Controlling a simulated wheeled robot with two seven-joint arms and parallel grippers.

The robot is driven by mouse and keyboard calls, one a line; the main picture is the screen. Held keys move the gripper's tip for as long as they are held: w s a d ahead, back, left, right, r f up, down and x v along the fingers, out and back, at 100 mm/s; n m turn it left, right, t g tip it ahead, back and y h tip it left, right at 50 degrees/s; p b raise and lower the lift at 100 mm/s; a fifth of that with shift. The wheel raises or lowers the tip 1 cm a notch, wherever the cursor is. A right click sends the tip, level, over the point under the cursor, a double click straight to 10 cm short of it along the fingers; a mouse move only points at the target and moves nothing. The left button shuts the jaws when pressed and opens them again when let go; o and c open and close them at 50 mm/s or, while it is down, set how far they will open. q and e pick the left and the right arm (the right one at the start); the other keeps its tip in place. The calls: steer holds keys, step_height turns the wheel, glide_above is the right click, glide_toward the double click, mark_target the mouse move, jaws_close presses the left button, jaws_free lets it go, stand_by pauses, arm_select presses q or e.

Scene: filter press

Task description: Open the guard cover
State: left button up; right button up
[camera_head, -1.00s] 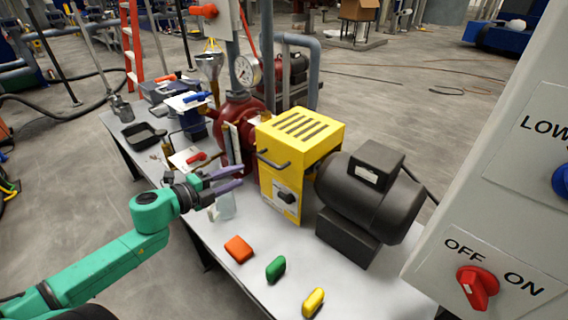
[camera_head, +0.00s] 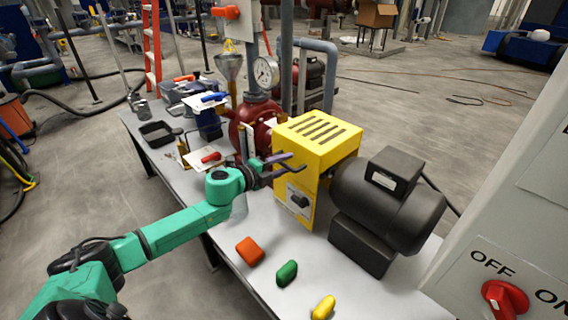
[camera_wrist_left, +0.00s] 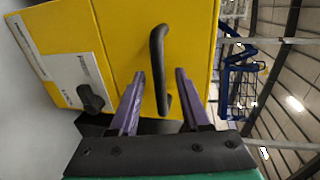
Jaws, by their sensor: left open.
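The yellow guard cover (camera_head: 317,138) is a box with dark slots in its top, standing on the table and shut as far as I can see. Its black bar handle (camera_wrist_left: 157,62) shows clearly in the left wrist view. My left gripper (camera_head: 287,162) is open at the cover's front face. In the left wrist view its purple fingers (camera_wrist_left: 160,75) lie on either side of the handle, not closed on it. I cannot tell whether they touch it. In the head view the fingers mostly hide the handle. My right gripper is not in view.
A black motor (camera_head: 385,205) stands right of the cover. A red vessel (camera_head: 252,118) with a gauge stands behind the gripper. Orange (camera_head: 250,251), green (camera_head: 287,273) and yellow (camera_head: 323,308) blocks lie in front. A switch panel (camera_head: 470,270) is at the right.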

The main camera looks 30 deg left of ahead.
arm_select(q)
jaws_close()
steer(key=shift+f, duration=0.1)
stand_by(1.4)
